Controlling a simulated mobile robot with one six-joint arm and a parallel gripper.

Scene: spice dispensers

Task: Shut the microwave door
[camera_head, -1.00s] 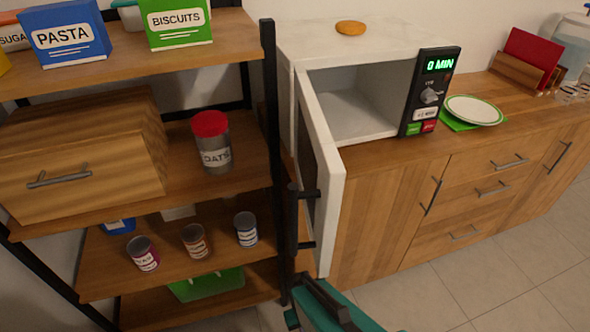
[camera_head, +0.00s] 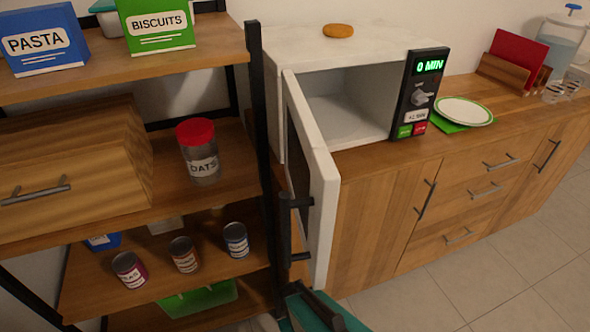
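The white microwave (camera_head: 345,45) stands on the wooden counter, its cavity open and empty as far as I can see. Its door (camera_head: 322,215) hangs wide open on the left side, swung out toward me. The dark door handle (camera_head: 285,225) is on the door's outer face, facing the shelf rack. Part of my teal and black arm shows at the bottom edge, just below the door's lower corner. My gripper's fingertips cannot be made out, so neither its opening nor any contact with the door can be told.
A shelf rack (camera_head: 262,130) stands close to the door's left, with an oats jar (camera_head: 203,168), several cans and boxes. A green-rimmed plate (camera_head: 463,110) lies right of the control panel (camera_head: 418,95). A round orange-brown item (camera_head: 338,31) sits on the microwave. The floor at lower right is clear.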

